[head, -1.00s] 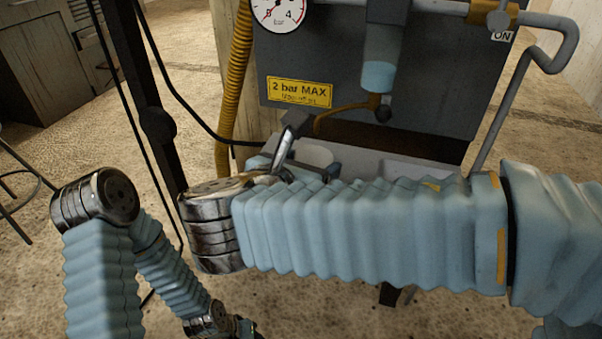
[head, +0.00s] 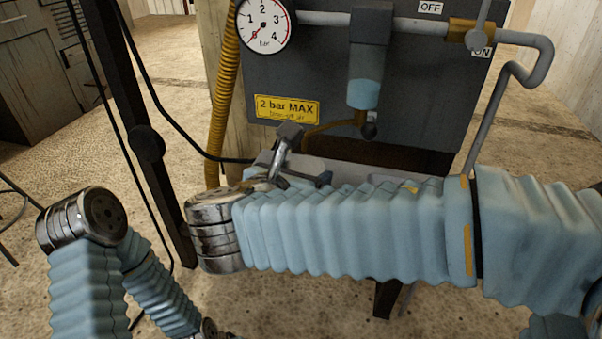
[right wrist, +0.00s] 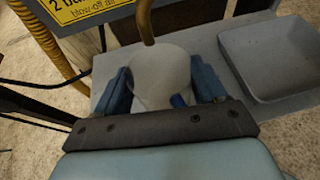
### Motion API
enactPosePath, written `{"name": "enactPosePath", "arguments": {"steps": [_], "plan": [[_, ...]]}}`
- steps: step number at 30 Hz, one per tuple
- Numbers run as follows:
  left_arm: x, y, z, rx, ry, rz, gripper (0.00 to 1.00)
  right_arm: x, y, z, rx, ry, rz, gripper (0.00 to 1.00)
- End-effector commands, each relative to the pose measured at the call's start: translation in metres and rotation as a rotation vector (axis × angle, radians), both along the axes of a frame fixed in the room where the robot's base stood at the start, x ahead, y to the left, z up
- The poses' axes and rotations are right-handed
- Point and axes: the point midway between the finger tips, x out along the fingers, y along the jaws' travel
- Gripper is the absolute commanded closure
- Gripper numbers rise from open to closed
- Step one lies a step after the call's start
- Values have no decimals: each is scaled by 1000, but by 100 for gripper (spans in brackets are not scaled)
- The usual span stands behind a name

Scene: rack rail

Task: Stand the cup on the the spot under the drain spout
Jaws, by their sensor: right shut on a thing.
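The pale, translucent cup (right wrist: 160,75) stands between the two blue fingers of my right gripper (right wrist: 160,68) in the right wrist view. The fingers are shut on its sides, and a small blue patch shows low on the cup. The brass drain spout (right wrist: 146,22) comes down at the cup's far rim; I cannot tell whether its end is over the opening or behind it. In the head view the spout (head: 325,128) runs from the filter bowl (head: 365,92). My right arm hides the cup there. The spot under the spout is hidden. My left gripper is out of the picture.
A grey ledge (right wrist: 113,65) lies under the panel, with a shallow grey bin (right wrist: 270,58) at its right. The dark panel (head: 420,90) carries a pressure gauge (head: 264,24) and a yellow label (head: 287,108). A yellow corrugated hose (head: 226,100) hangs at the panel's left.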

Motion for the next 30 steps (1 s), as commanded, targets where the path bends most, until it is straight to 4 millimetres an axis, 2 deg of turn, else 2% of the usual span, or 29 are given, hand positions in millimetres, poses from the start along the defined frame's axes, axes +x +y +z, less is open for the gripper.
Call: {"name": "enactPosePath", "arguments": {"steps": [13, 14, 19, 26, 30], "plan": [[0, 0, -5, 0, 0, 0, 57, 0, 0, -10, 0, 0, 0, 60], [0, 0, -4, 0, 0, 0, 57, 0, 0, -9, 1, 0, 0, 26], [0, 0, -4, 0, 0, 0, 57, 0, 0, -9, 0, 0, 0, 0], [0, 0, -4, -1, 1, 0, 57, 0, 0, -9, 0, 0, 0, 0], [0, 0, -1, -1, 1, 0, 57, -9, 5, -3, 1, -1, 3, 0]]}}
